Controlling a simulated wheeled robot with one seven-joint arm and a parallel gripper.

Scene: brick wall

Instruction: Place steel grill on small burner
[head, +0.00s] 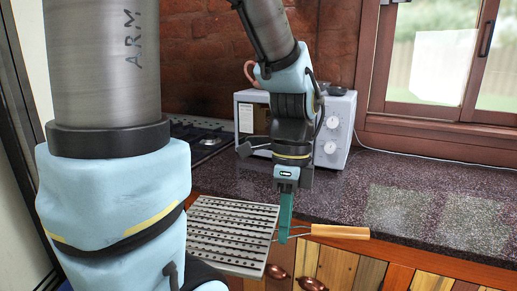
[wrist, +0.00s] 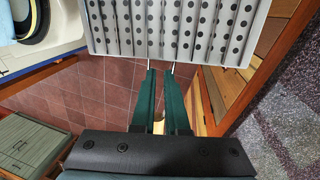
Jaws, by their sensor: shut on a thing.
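The steel grill (head: 232,236) is a flat perforated plate with a wire neck and a wooden handle (head: 340,232). It hangs in the air in front of the counter edge, over the cabinet fronts. My gripper (head: 283,238) points down and is shut on the grill's wire neck, between plate and handle. In the wrist view the grill plate (wrist: 180,28) fills the top, just beyond my gripper (wrist: 159,72). The stove (head: 203,138) is at the back left of the counter, partly hidden by my arm. I cannot make out the small burner there.
A white microwave-like oven (head: 338,128) stands on the counter by the brick wall, partly behind my arm. The dark speckled counter (head: 420,200) is clear on the right, below the window. Wooden cabinet doors (head: 335,268) with knobs lie below the grill. Tiled floor (wrist: 80,95) shows below.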

